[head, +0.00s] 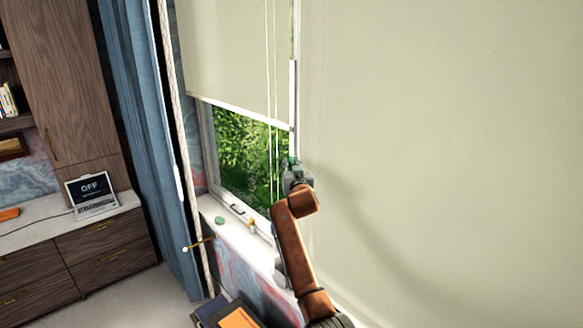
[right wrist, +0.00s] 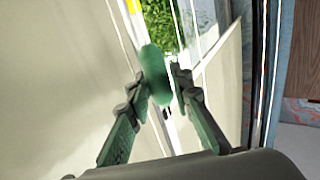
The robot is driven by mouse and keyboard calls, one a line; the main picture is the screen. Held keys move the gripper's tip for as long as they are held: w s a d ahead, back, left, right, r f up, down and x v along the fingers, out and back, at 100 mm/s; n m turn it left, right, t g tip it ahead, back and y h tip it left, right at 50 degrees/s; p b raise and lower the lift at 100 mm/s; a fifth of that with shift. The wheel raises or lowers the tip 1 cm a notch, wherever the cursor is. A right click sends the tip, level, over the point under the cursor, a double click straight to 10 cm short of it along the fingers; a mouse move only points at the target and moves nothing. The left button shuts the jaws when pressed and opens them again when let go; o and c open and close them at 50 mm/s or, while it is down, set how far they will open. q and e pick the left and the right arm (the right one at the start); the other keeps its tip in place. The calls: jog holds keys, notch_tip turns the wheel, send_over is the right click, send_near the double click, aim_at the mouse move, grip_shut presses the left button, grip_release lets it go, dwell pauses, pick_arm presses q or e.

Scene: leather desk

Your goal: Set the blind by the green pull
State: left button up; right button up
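The green pull (right wrist: 155,73) is a rounded green piece between the fingertips of my right gripper (right wrist: 158,82) in the right wrist view. Both fingertips press close on its sides, and the gripper looks shut on it. In the head view the right gripper (head: 294,175) is at the right side of the window, and only a little of the green pull (head: 293,161) shows above it. The blind (head: 232,55) is partly lowered, its bottom edge slanting across the window above the garden greenery. Thin pale cords (head: 270,110) hang beside it. My left gripper is out of view.
A sill (head: 232,231) with a small green disc (head: 219,220) and a yellowish item (head: 252,226) runs below the window. A blue curtain (head: 150,130) and rope hang at left. A laptop (head: 92,193) stands on the cabinet. A plain pale surface (head: 450,130) fills the right.

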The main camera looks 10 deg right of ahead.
jog(key=o, duration=0.3)
jog(key=shift+f, duration=0.2)
jog(key=shift+f, duration=0.1)
jog(key=s, duration=0.8)
jog(key=s+a, duration=0.1)
jog(key=s, duration=0.3)
